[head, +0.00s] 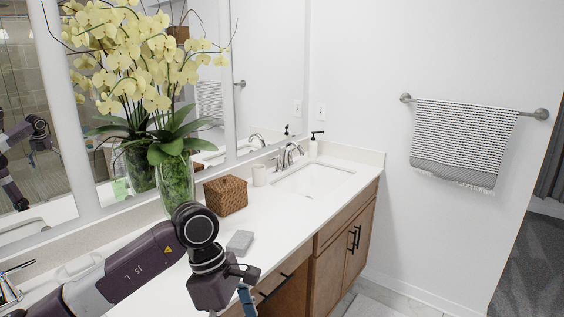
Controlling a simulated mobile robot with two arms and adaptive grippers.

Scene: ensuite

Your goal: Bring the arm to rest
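My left arm (135,268) comes in from the lower left and reaches over the front of the white counter (275,225). Its elbow is bent, and the forearm points down past the counter's front edge. Its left gripper (246,299) is at the bottom edge of the picture, mostly cut off, so whether it is open or shut does not show. My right arm and gripper are not in view.
On the counter stand a glass vase of yellow orchids (176,183), a woven box (226,195), a grey block (240,241), a cup (259,175) and a soap dispenser (314,147) by the sink (315,178). A towel (463,143) hangs at right. Floor shows at lower right.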

